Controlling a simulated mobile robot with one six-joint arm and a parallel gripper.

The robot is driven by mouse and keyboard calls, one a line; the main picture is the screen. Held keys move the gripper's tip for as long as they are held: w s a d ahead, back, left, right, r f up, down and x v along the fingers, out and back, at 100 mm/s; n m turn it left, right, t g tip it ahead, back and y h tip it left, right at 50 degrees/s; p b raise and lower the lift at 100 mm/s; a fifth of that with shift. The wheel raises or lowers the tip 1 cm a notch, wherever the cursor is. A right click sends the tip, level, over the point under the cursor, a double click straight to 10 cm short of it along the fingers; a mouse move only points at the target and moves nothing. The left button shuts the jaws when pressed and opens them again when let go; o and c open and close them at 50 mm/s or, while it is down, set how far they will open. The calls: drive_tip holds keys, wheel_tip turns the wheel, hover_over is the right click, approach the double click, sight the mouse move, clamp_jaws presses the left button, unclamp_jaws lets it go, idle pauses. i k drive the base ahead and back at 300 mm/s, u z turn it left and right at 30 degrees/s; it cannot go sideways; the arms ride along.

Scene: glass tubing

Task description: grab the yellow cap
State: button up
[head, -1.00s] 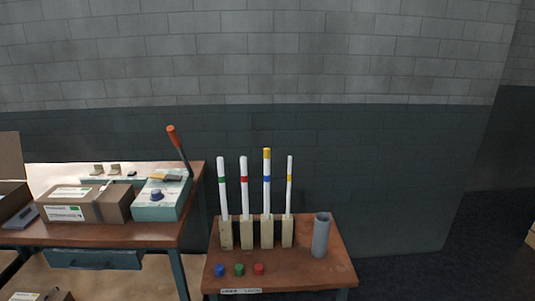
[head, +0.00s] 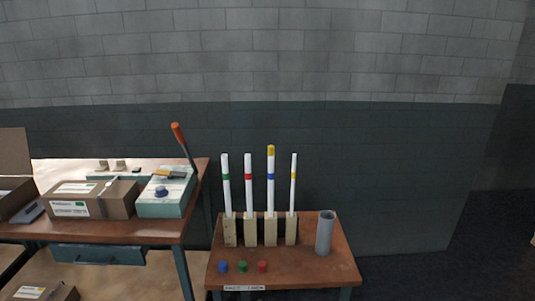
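The yellow cap (head: 271,150) sits on the top end of the white tube with a blue band (head: 270,190). That tube stands upright in a pale block holder (head: 270,231) on the small brown table (head: 300,268). Beside it stand white tubes with a green band (head: 226,182), a red band (head: 248,182) and a yellow band (head: 293,185), each in its own block. My gripper is not in view.
Blue (head: 223,267), green (head: 242,267) and red (head: 262,267) caps lie along the table's front. A grey cylinder (head: 325,233) stands at its right. The left workbench (head: 150,226) holds a cardboard box (head: 92,198) and a pale device with an orange-handled lever (head: 178,133).

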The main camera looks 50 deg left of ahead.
sight(271, 149)
drive_tip(key=u, duration=3.9)
drive_tip(key=i, duration=0.15)
drive_tip(key=z, duration=2.25)
drive_tip(key=k, duration=0.1)
drive_tip(key=u, duration=1.6)
drive_tip(key=i, duration=1)
drive_tip(key=u, duration=0.15)
drive_tip(key=k, duration=0.25)
drive_tip(key=z, duration=0.05)
